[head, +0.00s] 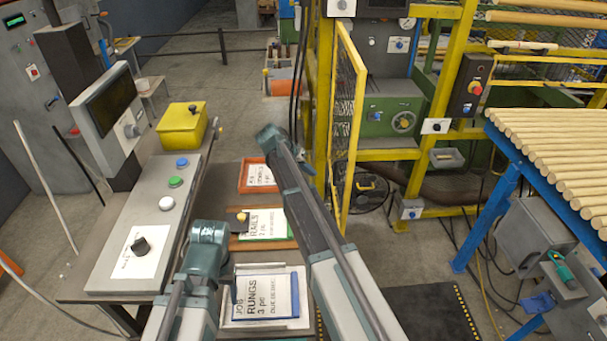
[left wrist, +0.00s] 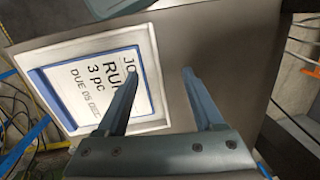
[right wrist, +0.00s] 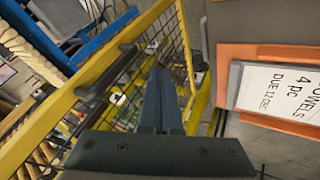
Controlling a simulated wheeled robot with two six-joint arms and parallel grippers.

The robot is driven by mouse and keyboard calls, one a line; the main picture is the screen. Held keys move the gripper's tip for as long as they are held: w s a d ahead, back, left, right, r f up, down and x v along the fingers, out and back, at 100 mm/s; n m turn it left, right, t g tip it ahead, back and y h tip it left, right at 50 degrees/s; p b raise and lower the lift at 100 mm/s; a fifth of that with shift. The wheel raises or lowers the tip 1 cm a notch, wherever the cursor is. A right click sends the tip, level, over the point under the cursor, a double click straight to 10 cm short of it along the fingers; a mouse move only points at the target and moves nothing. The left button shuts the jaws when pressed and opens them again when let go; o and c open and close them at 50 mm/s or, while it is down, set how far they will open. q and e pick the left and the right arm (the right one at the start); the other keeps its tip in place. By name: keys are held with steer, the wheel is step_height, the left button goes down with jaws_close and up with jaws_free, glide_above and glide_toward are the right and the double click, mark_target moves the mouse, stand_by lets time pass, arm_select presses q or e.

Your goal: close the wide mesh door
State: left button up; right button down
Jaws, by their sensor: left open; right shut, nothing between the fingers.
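The wide mesh door (head: 354,140) has a yellow frame and dark wire mesh. It stands open, swung out from the yellow machine frame towards me. In the right wrist view its yellow frame bar (right wrist: 60,106) runs diagonally across the left, with a dark handle (right wrist: 122,58) on it. My right gripper (right wrist: 160,80) is shut and empty, its tips close beside the door; I cannot tell if they touch. My left gripper (left wrist: 155,75) is open and empty above the rungs tray (left wrist: 165,112).
A blue rack (head: 510,180) bearing wooden rods stands at right. A yellow box (head: 180,128) stands on the control panel. A dark mat (head: 430,310) lies on the floor.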

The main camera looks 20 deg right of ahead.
arm_select(q)
step_height(320, 180, down, 3)
steer(key=shift+r+b, duration=0.1)
steer(key=shift+b, duration=0.8)
steer(key=shift+r+p, duration=0.4)
arm_select(e)
steer(key=shift+s+d+f, duration=0.25)
steer(key=shift+d+f, duration=0.1)
steer(key=shift+d, duration=0.5)
steer(key=shift+s+d+f, duration=0.3)
steer(key=shift+d+f, duration=0.05)
steer(key=shift+d, duration=0.45)
steer(key=shift+s+d+f, duration=0.25)
steer(key=shift+d+f, duration=0.1)
steer(key=shift+d, duration=0.5)
